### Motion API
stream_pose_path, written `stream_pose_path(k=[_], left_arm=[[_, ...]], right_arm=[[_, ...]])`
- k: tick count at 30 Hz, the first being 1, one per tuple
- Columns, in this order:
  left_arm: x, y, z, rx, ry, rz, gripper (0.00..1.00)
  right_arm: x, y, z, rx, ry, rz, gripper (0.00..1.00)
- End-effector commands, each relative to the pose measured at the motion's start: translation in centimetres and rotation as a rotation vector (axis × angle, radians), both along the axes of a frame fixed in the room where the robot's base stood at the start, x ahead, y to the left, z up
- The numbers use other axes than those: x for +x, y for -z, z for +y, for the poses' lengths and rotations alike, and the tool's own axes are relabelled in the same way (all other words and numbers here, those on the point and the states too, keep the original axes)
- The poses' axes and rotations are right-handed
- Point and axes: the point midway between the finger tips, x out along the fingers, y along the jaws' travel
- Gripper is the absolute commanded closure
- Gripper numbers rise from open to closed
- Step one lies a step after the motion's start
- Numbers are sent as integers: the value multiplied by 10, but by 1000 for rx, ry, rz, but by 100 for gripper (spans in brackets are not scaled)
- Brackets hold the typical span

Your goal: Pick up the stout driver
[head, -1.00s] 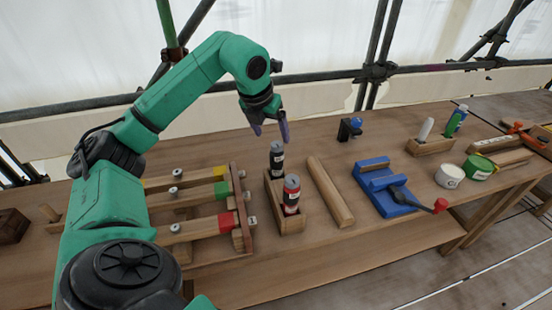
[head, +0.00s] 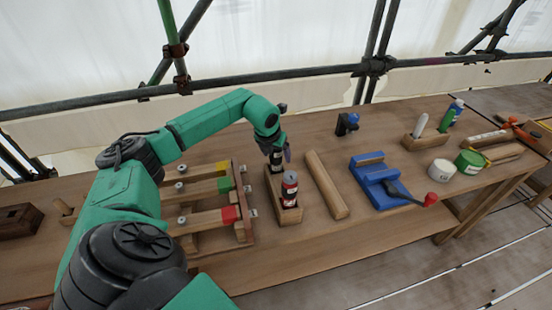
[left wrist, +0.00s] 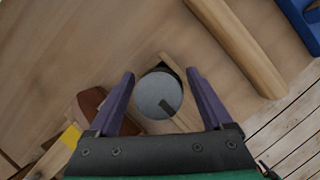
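Two cylindrical drivers stand upright in a small wooden holder (head: 290,214): a dark one with a pale label (head: 275,177) at the back and a red and dark one (head: 290,186) in front. I cannot tell from labels which is the stout one. My left gripper (head: 279,153) is low over the back driver and hides its top. In the left wrist view the round grey top of a driver (left wrist: 158,96) lies between the two purple fingers of my left gripper (left wrist: 161,74). The fingers are open, with gaps on both sides. My right gripper is out of view.
A clamp rack with yellow, green and red marked bars (head: 205,193) stands left of the holder. A wooden rod (head: 327,184) lies close on the right, then a blue jig with a red-knobbed lever (head: 378,181). Bare bench lies behind the holder.

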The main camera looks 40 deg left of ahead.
Motion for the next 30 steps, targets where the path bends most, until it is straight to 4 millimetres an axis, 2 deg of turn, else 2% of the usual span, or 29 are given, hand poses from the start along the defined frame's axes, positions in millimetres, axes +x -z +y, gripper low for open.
stream_pose_path(k=[1, 5, 6, 7, 16, 20, 23, 26, 30], left_arm=[[0, 0, 0, 0, 0, 0, 32], [0, 0, 0, 0, 0, 0, 81], [0, 0, 0, 0, 0, 0, 97], [0, 0, 0, 0, 0, 0, 100], [1, -2, 0, 0, -1, -3, 100], [1, -9, 0, 0, -1, -3, 100], [1, -23, 0, -1, 0, -7, 100], [2, -47, 0, -1, 1, -11, 100], [2, -98, -1, -3, 1, -15, 100]], right_arm=[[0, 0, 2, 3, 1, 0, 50], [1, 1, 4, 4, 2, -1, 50], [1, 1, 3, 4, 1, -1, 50], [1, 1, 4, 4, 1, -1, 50], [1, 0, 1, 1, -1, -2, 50], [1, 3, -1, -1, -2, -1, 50], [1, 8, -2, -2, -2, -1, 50], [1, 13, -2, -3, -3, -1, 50], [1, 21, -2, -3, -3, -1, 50]])
